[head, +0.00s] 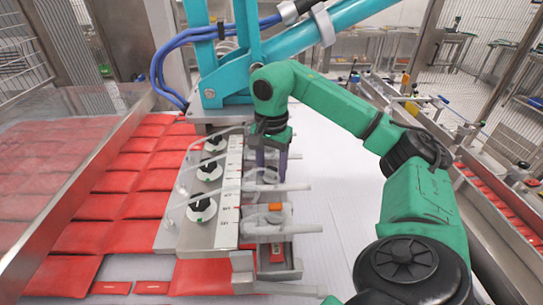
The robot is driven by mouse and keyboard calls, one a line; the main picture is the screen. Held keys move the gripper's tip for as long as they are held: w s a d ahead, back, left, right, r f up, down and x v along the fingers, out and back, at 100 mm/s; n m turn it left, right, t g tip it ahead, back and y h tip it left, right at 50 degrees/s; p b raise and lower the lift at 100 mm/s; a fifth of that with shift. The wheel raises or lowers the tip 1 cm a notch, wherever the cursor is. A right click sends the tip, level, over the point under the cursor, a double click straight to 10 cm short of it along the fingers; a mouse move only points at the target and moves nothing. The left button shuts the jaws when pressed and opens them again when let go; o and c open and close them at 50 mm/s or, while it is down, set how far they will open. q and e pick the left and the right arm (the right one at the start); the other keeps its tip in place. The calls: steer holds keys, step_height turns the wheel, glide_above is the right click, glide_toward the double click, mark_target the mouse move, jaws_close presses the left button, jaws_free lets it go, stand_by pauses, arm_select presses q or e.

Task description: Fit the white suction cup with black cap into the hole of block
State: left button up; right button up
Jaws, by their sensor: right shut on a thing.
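The block (228,215) is a long pale-grey piece with a clear cover, under the teal picker arm. Several white suction cups with black caps sit in a row along its left side: the front one (201,208), the middle one (208,171) and the back one (215,143). My right gripper (271,171) points down over the block's right side, beside the pale tubes. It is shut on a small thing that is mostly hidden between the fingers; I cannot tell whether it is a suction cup. My left gripper is not in view.
A teal picker arm (290,45) with blue hoses (170,55) stands behind the block. Red packs (120,185) cover the conveyor on the left. Pale tubes (280,228) stick out to the right of the block. The white surface (335,185) right of them is clear.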

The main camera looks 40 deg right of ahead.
steer(key=o, duration=1.1)
steer(key=shift+o, duration=0.2)
steer(key=shift+r, duration=0.1)
steer(key=shift+r, duration=0.25)
step_height(320, 180, up, 4)
steer(key=shift+f+p, duration=0.2)
steer(key=shift+p, duration=0.25)
step_height(320, 180, up, 10)
steer(key=p, duration=0.5)
